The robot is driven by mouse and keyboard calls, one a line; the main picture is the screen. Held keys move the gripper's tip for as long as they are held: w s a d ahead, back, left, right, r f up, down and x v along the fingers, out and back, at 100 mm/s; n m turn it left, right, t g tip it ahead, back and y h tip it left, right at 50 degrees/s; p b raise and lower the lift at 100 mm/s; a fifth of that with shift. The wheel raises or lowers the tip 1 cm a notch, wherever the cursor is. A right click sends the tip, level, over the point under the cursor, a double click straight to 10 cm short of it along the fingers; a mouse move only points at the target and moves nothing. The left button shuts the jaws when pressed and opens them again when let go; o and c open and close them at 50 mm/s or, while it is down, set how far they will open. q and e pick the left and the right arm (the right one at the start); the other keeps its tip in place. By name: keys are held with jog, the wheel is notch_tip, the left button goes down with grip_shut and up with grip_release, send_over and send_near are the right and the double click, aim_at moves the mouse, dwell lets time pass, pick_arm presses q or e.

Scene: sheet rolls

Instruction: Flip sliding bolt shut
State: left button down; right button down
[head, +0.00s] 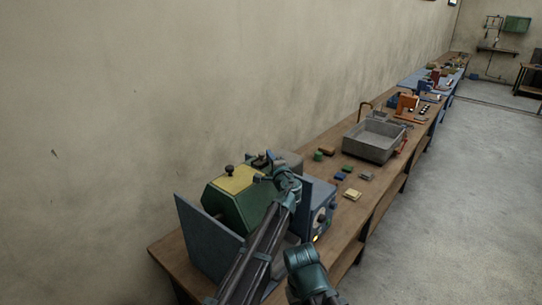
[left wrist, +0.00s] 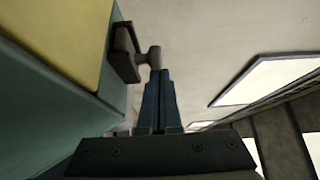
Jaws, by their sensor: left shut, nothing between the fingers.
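In the left wrist view, a dark bolt piece (left wrist: 124,54) stands at the edge of a green box (left wrist: 35,110) with a yellow top, and its short knob points right. My left gripper's blue fingers (left wrist: 160,78) are shut and empty, tips right by the knob; I cannot tell whether they touch it. In the head view, the green box (head: 239,212) with its yellow top (head: 236,180) sits at the near end of the bench. My left gripper (head: 267,157) is over its far right side, and my wrist hides part of it. My right gripper is not in view.
A blue-grey panel (head: 206,240) stands left of the box, and a blue housing (head: 322,200) right of it. Small blocks (head: 340,176) and a grey tray (head: 374,139) lie farther along the bench. A wall runs along the left; the floor (head: 450,210) is clear.

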aim_at(262, 156)
pick_arm(q)
jog(key=shift+w+d+f, duration=0.15)
jog(key=shift+w, duration=0.1)
jog(key=shift+s, duration=0.3)
jog(key=shift+s+a, duration=1.1)
jog(key=shift+s, duration=0.15)
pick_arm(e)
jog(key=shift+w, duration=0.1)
pick_arm(q)
jog(key=shift+w+d, duration=0.1)
jog(key=shift+w, duration=0.05)
